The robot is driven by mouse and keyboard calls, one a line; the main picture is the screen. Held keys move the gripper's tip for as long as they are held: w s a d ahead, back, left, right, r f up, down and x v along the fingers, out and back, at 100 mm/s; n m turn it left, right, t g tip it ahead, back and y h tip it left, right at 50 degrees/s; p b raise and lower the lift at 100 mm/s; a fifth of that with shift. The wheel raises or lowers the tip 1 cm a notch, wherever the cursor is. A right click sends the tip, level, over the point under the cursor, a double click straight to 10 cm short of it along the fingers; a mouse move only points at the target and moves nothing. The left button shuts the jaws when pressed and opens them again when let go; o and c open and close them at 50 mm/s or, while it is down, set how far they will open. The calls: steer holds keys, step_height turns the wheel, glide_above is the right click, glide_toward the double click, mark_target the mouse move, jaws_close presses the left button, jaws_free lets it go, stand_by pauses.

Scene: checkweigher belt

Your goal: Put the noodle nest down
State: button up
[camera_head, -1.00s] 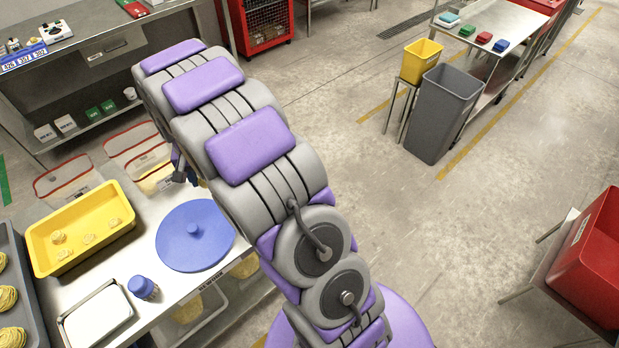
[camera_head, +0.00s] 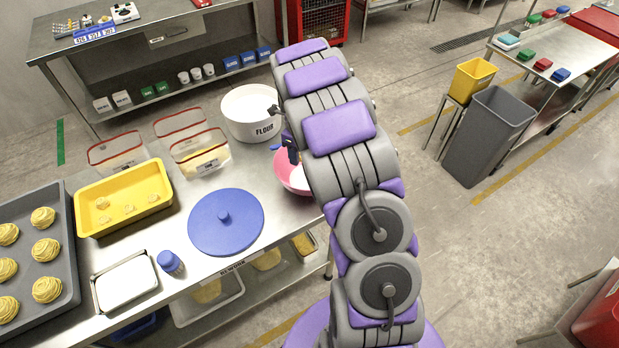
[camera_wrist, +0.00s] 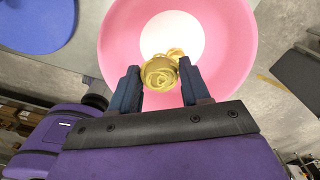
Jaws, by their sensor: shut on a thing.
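A yellow coiled noodle nest (camera_wrist: 160,73) is between the two dark fingertips of my gripper (camera_wrist: 162,84), which is shut on it. In the wrist view the nest shows against the pink bowl (camera_wrist: 228,38) and its pale round centre. Another bit of yellow shows just behind the nest; I cannot tell whether it is a separate piece. Its height above the bowl is unclear. In the head view the pink bowl (camera_head: 286,168) stands at the table's right end, partly hidden by my arm. The held nest is hidden there.
A tray of several nests (camera_head: 72,285) stands at the left. Nearby are a yellow bin (camera_head: 84,218) with small nests, a blue lidded disc (camera_head: 240,235), a blue-capped jar (camera_head: 169,262), and a white flour tub (camera_head: 262,128) behind the bowl.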

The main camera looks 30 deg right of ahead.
steer(key=shift+d+f+m, duration=0.1)
steer(key=shift+d+m, duration=0.05)
steer(key=shift+m, duration=0.45)
steer(key=shift+f, duration=0.35)
steer(key=b, duration=0.2)
glide_toward(300, 181)
step_height(300, 181, down, 5)
steer(key=shift+d+f, duration=0.15)
steer(key=shift+f, duration=0.05)
steer(key=shift+f, duration=0.55)
steer(key=shift+f, duration=0.1)
steer(key=o, duration=1)
